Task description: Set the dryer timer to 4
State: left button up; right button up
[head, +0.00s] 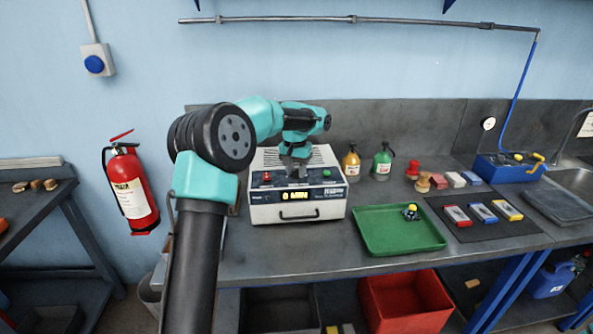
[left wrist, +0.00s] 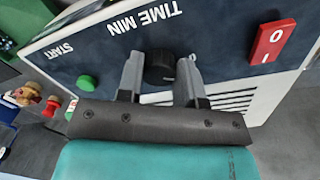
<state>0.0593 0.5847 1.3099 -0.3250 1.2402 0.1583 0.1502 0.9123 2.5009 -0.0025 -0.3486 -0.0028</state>
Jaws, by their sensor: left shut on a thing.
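The dryer (head: 330,211) is a white box with a dark top panel on the bench, and its lit display (head: 295,196) appears to read 0 MIN. My left gripper (head: 297,170) is over the dryer's panel. In the left wrist view the black timer knob (left wrist: 160,66) sits below the TIME MIN lettering, between the two grey fingers of my left gripper (left wrist: 160,82), which is shut on it. A green START button (left wrist: 87,83) and a red 0/1 switch (left wrist: 272,44) flank the knob. In the head view the gripper hides the knob. My right gripper is not in view.
A green tray (head: 375,247) holding a small object lies right of the dryer. Yellow (head: 351,164) and green (head: 382,162) bottles stand behind it. A dark mat (head: 455,232) with several boxes is further right. A fire extinguisher (head: 132,190) hangs at left.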

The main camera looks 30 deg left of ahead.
pick_arm(q)
jog(key=m, duration=0.6)
jog(key=shift+a, duration=0.1)
jog(key=m, duration=0.6)
jog(key=shift+w, duration=0.15)
jog(key=shift+m, duration=0.3)
jog(key=o, duration=0.9)
jog(key=shift+r, duration=0.1)
jog(key=r, duration=1.7)
jog(key=shift+w+a+r, duration=0.15)
jog(key=shift+w+a, duration=0.1)
jog(key=shift+w, duration=0.05)
